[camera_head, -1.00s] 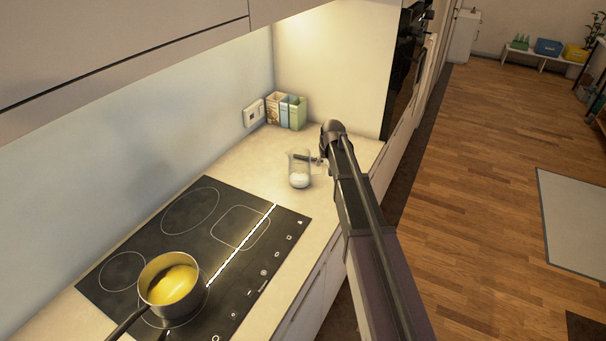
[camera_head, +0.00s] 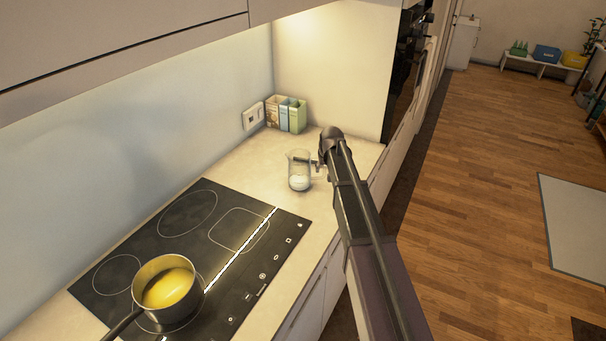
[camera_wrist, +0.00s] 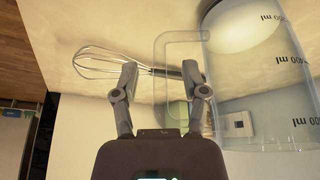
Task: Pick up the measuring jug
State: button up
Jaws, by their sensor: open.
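The measuring jug (camera_head: 299,172) is clear, holds something white at its bottom, and stands upright on the counter past the hob. My gripper (camera_head: 318,163) is at the jug's right side, low over the counter. In the wrist view the jug (camera_wrist: 258,85) fills the right side, with printed ml marks. Its clear handle (camera_wrist: 161,85) shows between my open fingertips (camera_wrist: 160,70), with the right finger overlapping part of it. I cannot tell whether a finger touches the handle. Nothing is gripped.
A wire whisk (camera_wrist: 100,62) lies on the counter beyond the fingers. Cartons (camera_head: 287,114) stand at the back wall by a socket (camera_head: 253,115). A pot with yellow contents (camera_head: 167,288) sits on the hob (camera_head: 215,225). A tall oven unit (camera_head: 405,70) bounds the counter's far end.

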grip_shut()
jog(key=shift+r+p, duration=0.4)
jog(key=shift+p, duration=0.05)
dwell(0.4)
jog(key=shift+r+p, duration=1.4)
jog(key=shift+r, duration=0.05)
jog(key=s+r+p, duration=0.1)
jog(key=s, duration=1.4)
jog(key=shift+s+a+r, duration=0.15)
jog(key=shift+s+a, duration=0.25)
jog(key=shift+s, duration=0.1)
